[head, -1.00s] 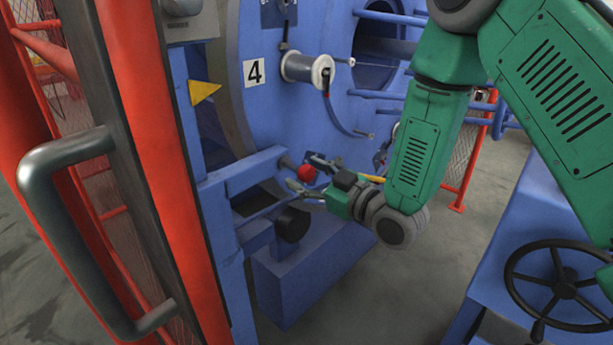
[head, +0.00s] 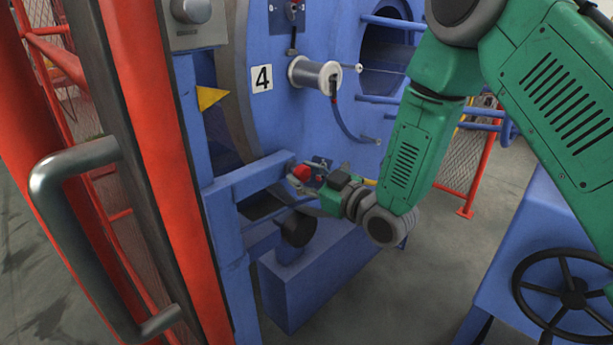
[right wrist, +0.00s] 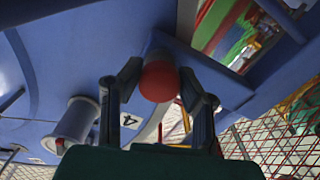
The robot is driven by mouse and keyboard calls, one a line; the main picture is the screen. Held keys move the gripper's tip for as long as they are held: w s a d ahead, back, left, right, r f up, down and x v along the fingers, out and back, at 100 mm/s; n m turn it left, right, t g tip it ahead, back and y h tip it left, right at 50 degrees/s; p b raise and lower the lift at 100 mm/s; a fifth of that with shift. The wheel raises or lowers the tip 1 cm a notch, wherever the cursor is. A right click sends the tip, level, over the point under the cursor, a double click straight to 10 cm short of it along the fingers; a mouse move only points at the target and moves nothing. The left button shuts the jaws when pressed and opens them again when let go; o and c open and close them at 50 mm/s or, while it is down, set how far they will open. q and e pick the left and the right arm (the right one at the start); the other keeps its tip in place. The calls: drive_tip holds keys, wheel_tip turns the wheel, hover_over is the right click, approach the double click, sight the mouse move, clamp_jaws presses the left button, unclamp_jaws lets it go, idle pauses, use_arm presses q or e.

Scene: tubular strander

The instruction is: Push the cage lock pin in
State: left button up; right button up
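The lock pin shows as a red round knob (head: 301,172) at the end of the blue horizontal bar (head: 262,172) on the machine frame. In the right wrist view the red knob (right wrist: 159,81) is close ahead, roughly centred between the fingertips. My right gripper (head: 309,175) is right at the knob, its fingers spread on either side. In the right wrist view its fingers (right wrist: 158,85) stand apart, with narrow gaps beside the knob; contact is not clear. The pin's shaft is hidden behind the knob. My left gripper is out of view.
A blue cage wall with a number 4 plate (head: 261,78) and a wire spool (head: 314,74) is behind. A dark round part (head: 296,228) sits below the knob. A red post with a grey handle (head: 75,165) stands left. A black handwheel (head: 572,292) is at lower right.

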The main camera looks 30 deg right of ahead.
drive_tip(key=o, duration=0.4)
drive_tip(key=shift+w, duration=0.2)
drive_tip(key=shift+a, duration=0.1)
drive_tip(key=v, duration=1.2)
drive_tip(key=shift+f, duration=0.1)
